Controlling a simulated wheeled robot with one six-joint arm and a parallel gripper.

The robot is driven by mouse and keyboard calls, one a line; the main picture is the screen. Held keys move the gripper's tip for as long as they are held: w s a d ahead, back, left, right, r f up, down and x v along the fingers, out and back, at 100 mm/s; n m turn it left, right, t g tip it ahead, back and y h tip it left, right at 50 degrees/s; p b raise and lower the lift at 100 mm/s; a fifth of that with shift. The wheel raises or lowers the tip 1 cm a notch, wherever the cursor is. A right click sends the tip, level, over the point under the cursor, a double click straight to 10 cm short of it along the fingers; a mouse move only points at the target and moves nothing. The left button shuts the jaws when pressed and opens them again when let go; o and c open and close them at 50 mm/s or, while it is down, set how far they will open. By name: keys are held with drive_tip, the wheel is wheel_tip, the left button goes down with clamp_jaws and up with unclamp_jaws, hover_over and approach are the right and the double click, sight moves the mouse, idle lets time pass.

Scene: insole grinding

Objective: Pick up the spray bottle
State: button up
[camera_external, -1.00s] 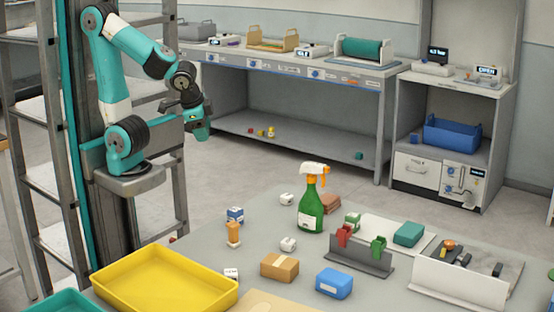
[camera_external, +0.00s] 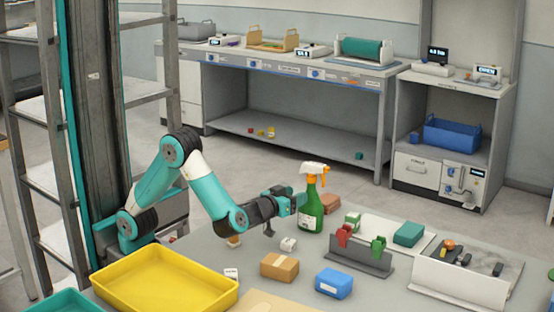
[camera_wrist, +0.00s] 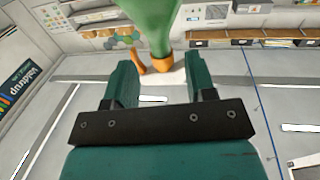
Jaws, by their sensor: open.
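The spray bottle (camera_external: 312,212) stands upright on the table, with a green body and a white and orange spray head. My gripper (camera_external: 296,203) reaches in from the left at the height of the bottle's upper body, close beside it. Whether it touches the bottle cannot be told. In the wrist view my gripper (camera_wrist: 160,68) has its two teal fingers spread apart. The bottle (camera_wrist: 160,25) appears upside down there, its orange collar in line with the gap between the fingers.
A rack with red and green clips (camera_external: 360,254) stands right of the bottle. A brown box (camera_external: 280,267), a blue box (camera_external: 334,283) and a small white block (camera_external: 288,244) lie in front. A yellow tray (camera_external: 228,298) is at the front left. A reddish-brown block (camera_external: 331,203) is behind the bottle.

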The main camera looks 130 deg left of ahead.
sight(308, 189)
drive_tip(key=shift+w+a, duration=0.15)
drive_tip(key=shift+a, duration=0.6)
drive_tip(key=a, duration=0.4)
drive_tip(key=w+a+p, duration=0.1)
drive_tip(key=shift+a, duration=0.4)
clamp_jaws()
